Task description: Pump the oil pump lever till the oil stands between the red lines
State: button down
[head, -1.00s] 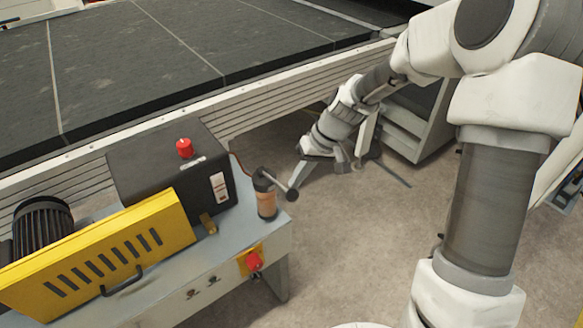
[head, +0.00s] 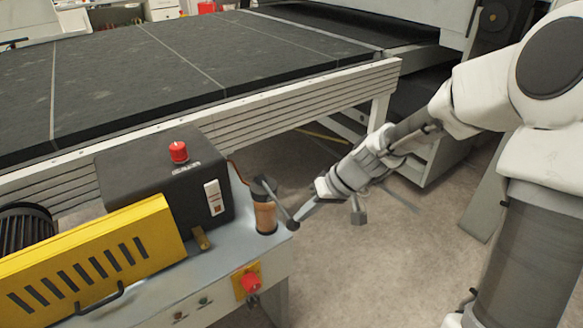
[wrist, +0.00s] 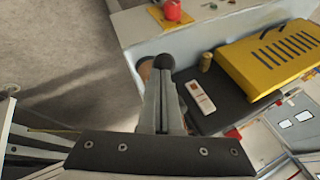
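The oil pump (head: 265,218) is a small brown-orange cylinder with a dark top on the machine's grey bench. Its lever (head: 276,201) slopes down to the right and ends in a black ball knob (head: 292,225). My gripper (head: 299,218) reaches in from the right, its tips at the knob. In the wrist view my gripper's fingers (wrist: 162,92) lie close together, with the black knob (wrist: 166,61) at their tips; they do not clearly grip it. The pump is mostly hidden behind them there. The oil level and red lines cannot be made out.
A black box with a red button (head: 179,152) and a yellow slotted cover (head: 95,262) stand left of the pump. A red knob on a yellow plate (head: 250,283) is on the bench front. The dark conveyor bed (head: 180,75) lies behind. Open floor is at right.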

jog(key=shift+s+f, duration=0.1)
jog(key=shift+f, duration=0.3)
jog(key=shift+s+f, duration=0.1)
